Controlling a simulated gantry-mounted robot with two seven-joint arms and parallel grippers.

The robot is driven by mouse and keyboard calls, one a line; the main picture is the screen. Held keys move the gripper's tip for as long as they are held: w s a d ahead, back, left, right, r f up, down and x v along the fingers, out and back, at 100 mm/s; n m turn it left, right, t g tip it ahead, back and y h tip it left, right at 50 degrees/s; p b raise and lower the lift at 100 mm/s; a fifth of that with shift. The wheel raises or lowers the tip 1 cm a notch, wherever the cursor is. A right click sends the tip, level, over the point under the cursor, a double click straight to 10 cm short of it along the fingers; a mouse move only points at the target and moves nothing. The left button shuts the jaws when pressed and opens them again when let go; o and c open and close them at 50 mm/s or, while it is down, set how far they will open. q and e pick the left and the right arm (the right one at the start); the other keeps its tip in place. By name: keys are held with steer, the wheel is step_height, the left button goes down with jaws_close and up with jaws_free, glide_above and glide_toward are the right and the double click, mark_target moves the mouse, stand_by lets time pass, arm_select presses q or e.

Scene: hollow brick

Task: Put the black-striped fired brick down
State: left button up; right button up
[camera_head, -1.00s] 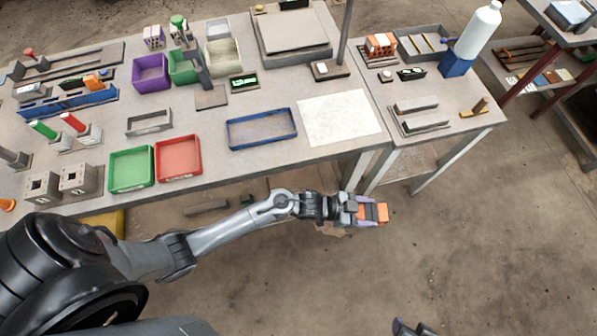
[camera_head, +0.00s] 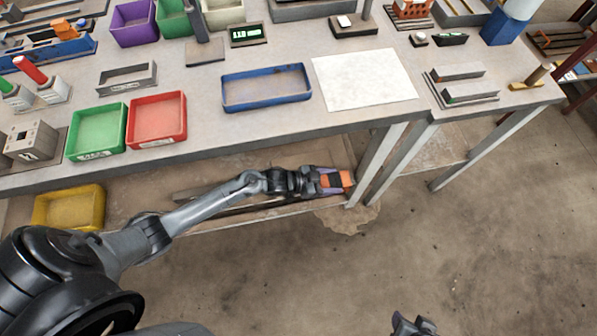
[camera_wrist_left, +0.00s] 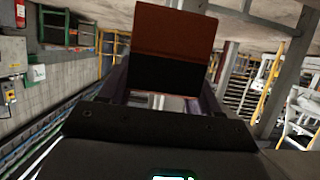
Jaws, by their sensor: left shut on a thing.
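My left gripper (camera_head: 326,181) is shut on an orange-red brick (camera_head: 345,180) with a dark band. In the head view the gripper and brick appear in front of the table's lower part, near a table leg. In the left wrist view the brick (camera_wrist_left: 176,32) stands between the fingers, its upper part red-brown and its lower part black. My right gripper (camera_head: 414,325) shows only partly at the bottom edge, too little to tell its jaws.
On the tabletop are a blue tray (camera_head: 266,103), a red tray (camera_head: 157,139), a green tray (camera_head: 97,151) and a white sheet (camera_head: 365,79). A yellow bin (camera_head: 68,207) is on the lower shelf. Table legs (camera_head: 376,163) stand right of the gripper.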

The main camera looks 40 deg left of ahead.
arm_select(q)
steer(key=shift+w+a+f+b, duration=0.2)
steer(key=shift+a+f+b, duration=1.3)
steer(key=shift+a+f, duration=0.4)
steer(key=shift+w+a+f+b, duration=0.25)
steer(key=shift+a+f+b, duration=1.35)
steer(key=shift+a, duration=0.55)
steer(key=shift+w+a+f+b, duration=0.2)
steer(key=shift+a+f+b, duration=1.2)
steer(key=shift+a+f, duration=0.55)
steer(key=shift+a+f, duration=0.1)
steer(key=o, duration=1.3)
